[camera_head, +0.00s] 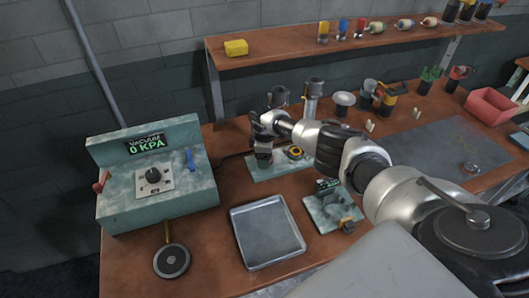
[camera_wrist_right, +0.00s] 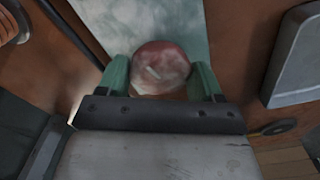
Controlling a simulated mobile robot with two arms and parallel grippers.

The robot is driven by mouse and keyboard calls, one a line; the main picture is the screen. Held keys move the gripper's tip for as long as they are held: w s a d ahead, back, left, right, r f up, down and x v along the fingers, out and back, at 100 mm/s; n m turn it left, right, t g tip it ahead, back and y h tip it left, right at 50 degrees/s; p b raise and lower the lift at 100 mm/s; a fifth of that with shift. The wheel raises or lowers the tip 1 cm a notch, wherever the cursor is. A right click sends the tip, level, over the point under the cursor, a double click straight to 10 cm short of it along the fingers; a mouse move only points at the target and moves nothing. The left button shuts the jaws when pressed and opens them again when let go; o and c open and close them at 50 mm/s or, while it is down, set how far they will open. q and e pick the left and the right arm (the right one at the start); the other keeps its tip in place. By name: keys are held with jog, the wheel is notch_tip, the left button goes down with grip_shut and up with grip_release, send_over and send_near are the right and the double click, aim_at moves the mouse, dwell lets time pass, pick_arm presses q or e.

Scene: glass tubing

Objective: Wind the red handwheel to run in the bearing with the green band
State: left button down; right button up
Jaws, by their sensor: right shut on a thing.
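In the right wrist view, the two green fingers of my right gripper (camera_wrist_right: 161,76) are closed on either side of a round red, worn-looking piece (camera_wrist_right: 160,62), which looks like the handwheel. It sits over a pale green mottled plate (camera_wrist_right: 150,20). In the head view, my right gripper (camera_head: 263,156) points down over the left part of a pale green base plate (camera_head: 267,174) on the bench and hides the red piece. A black and yellow ring (camera_head: 294,153) is just right of the gripper. I cannot make out a bearing with a green band. My left gripper is not in view.
A vacuum box (camera_head: 160,205) reading 0 kPa stands at left, with a round black pad (camera_head: 171,261) before it. An empty grey tray (camera_head: 240,237) and another green fixture (camera_head: 328,213) lie in front. Grey cylinders (camera_head: 313,90) stand behind my gripper. A red bin (camera_head: 491,106) is at right.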

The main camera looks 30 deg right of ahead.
jog(key=shift+w+r+m+p, duration=0.1)
jog(key=shift+r+m+p, duration=0.15)
jog(key=shift+m, duration=0.35)
jog(key=shift+f, duration=0.1)
jog(key=o, duration=0.9)
jog(key=shift+r+p, duration=0.35)
jog(key=shift+r, duration=0.05)
notch_tip(320, 180, up, 10)
jog(key=shift+f, duration=0.1)
